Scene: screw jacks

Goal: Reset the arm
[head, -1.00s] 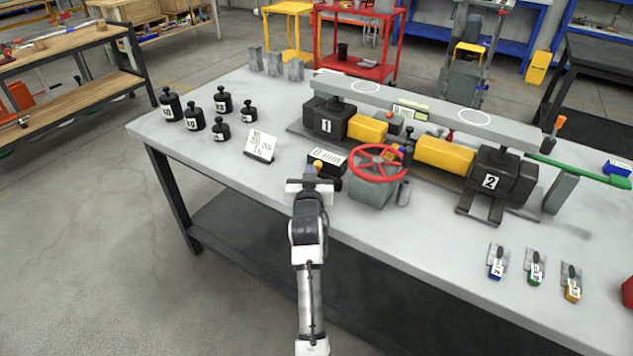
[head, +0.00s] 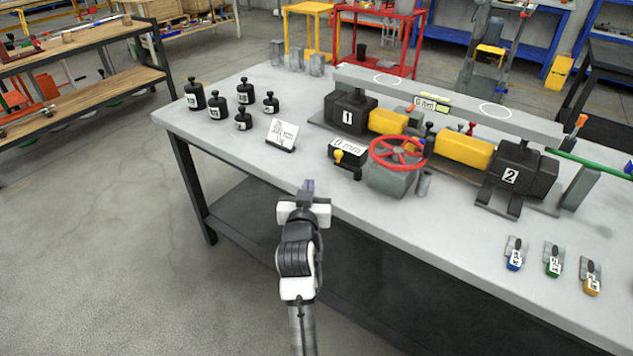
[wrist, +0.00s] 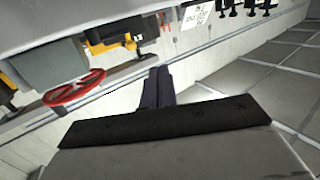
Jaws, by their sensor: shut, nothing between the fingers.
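My gripper (head: 308,186) is at the near edge of the table, in front of the small sign and the readout box. It is shut and empty, apart from everything on the table. In the wrist view my gripper's fingers (wrist: 157,86) are closed together and point toward the table edge. The screw jack rig stands behind, with black block 1 (head: 350,112), black block 2 (head: 522,172) and a red handwheel (head: 398,153). The handwheel also shows in the wrist view (wrist: 75,88).
Several black weights (head: 195,95) stand at the table's left. A white sign (head: 282,134) and a readout box with a yellow knob (head: 347,152) sit near the front edge. Small tagged tools (head: 553,260) lie at the right. The floor left of the table (head: 100,250) is clear.

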